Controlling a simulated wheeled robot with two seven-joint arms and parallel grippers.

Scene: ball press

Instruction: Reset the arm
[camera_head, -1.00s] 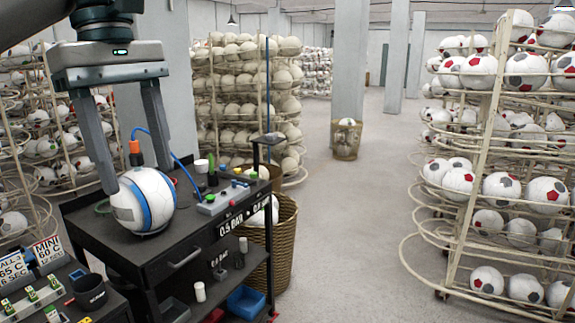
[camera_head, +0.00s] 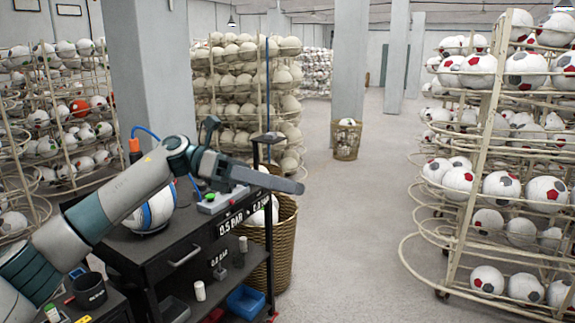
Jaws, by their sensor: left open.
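My left arm comes in from the lower left. Its gripper (camera_head: 292,185) is seen nearly side-on above the black cart (camera_head: 184,250), with its fingers pointing right; it is open with nothing seen between the fingers. A white and blue ball (camera_head: 158,212) sits on the cart top, partly hidden behind my left arm and apart from the fingers. My right gripper is not in view.
A grey control box (camera_head: 213,203) with buttons is on the cart, partly hidden by the gripper. A wicker basket (camera_head: 284,245) stands right of the cart. A ball rack (camera_head: 480,150) fills the right side. Grey floor (camera_head: 350,230) between is clear.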

